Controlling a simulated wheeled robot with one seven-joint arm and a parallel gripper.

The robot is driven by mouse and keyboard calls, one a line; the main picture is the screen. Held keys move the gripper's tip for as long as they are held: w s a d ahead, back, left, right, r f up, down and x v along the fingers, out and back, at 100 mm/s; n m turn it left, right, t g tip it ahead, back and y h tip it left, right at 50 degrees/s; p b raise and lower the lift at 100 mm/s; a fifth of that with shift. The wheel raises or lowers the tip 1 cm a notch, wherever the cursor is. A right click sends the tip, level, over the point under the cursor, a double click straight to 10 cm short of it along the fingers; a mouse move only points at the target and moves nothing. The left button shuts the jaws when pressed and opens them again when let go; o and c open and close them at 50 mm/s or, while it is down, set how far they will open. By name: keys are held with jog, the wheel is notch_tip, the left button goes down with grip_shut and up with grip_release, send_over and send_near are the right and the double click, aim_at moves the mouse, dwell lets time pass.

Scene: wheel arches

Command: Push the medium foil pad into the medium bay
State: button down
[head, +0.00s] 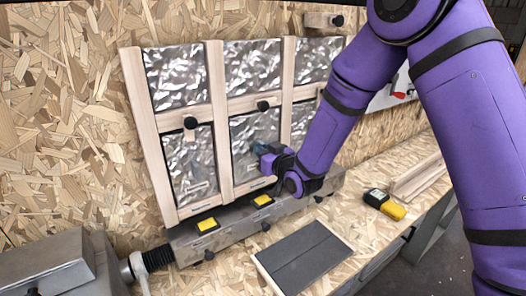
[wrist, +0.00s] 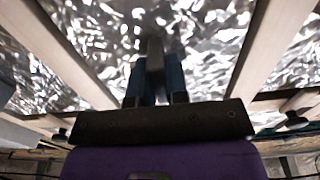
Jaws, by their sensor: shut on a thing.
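A wooden frame (head: 216,80) leans against the board wall and holds crinkled silver foil pads in two rows. I take the lower middle pad (head: 241,140) for the medium foil pad; it lies within the lower middle bay, between two wooden uprights. Whether it sits flush I cannot tell. My gripper (head: 262,153) is in front of that pad, at its right half, and hides part of it. In the wrist view my gripper's blue fingers (wrist: 155,78) are shut on a dark grey upright piece (wrist: 155,55), with foil behind it. What that piece belongs to is unclear.
Black knobs (head: 190,122) sit on the crossbars. Below the frame runs a grey metal rail (head: 235,232) with yellow-topped blocks (head: 208,225). A dark grey panel (head: 304,258) and a yellow-black device (head: 384,204) lie on the bench. A grey metal machine (head: 50,262) stands at left.

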jog(key=shift+w+a, duration=0.15)
dwell(0.3)
jog(key=c, duration=1.1)
grip_release()
jog(key=shift+o, duration=0.2)
